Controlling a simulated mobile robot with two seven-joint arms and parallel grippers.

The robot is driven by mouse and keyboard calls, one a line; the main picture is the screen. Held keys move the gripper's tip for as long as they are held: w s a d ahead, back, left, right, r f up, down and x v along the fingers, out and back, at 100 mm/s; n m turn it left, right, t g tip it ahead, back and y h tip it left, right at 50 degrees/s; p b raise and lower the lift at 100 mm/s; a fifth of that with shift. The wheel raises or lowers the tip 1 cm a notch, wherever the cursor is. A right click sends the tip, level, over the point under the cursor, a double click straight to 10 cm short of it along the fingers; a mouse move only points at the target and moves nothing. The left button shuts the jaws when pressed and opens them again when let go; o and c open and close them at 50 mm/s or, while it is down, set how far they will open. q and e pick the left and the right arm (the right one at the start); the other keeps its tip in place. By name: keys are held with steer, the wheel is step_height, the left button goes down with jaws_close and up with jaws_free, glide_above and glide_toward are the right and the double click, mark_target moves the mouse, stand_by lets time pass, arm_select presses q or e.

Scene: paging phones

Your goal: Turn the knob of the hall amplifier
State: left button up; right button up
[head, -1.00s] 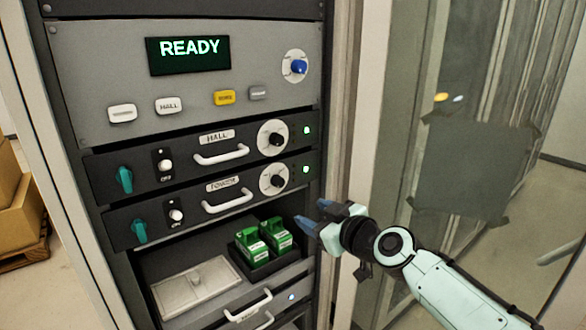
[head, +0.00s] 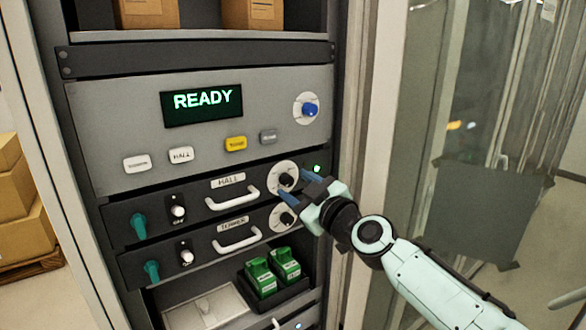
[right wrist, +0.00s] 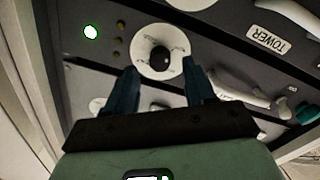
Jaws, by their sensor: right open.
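The hall amplifier (head: 157,211) is a dark rack unit with a HALL label, a white handle and a black knob (head: 286,180) on a white dial. My right gripper (head: 296,186) is open, its two blue fingers close in front of that dial at its right and lower side. In the right wrist view a black knob (right wrist: 161,59) on a white dial stands just beyond the open fingertips, with nothing between them; contact cannot be told. My left gripper is not in view.
The tower amplifier (head: 210,256) lies directly below, with its dial (head: 280,219) partly behind my gripper. A blue knob (head: 310,110) is on the READY panel above. Green boxes (head: 262,278) stand in the bay below. The rack's frame and a glass door are on the right.

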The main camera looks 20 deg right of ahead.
mark_target(286, 180)
steer(key=shift+p+x, duration=0.5)
steer(key=shift+x, duration=0.75)
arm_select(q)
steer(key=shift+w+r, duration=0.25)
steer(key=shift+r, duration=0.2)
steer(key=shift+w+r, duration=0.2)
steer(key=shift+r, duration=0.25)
arm_select(e)
steer(key=shift+s, duration=0.1)
jaws_close()
steer(key=shift+m, duration=0.3)
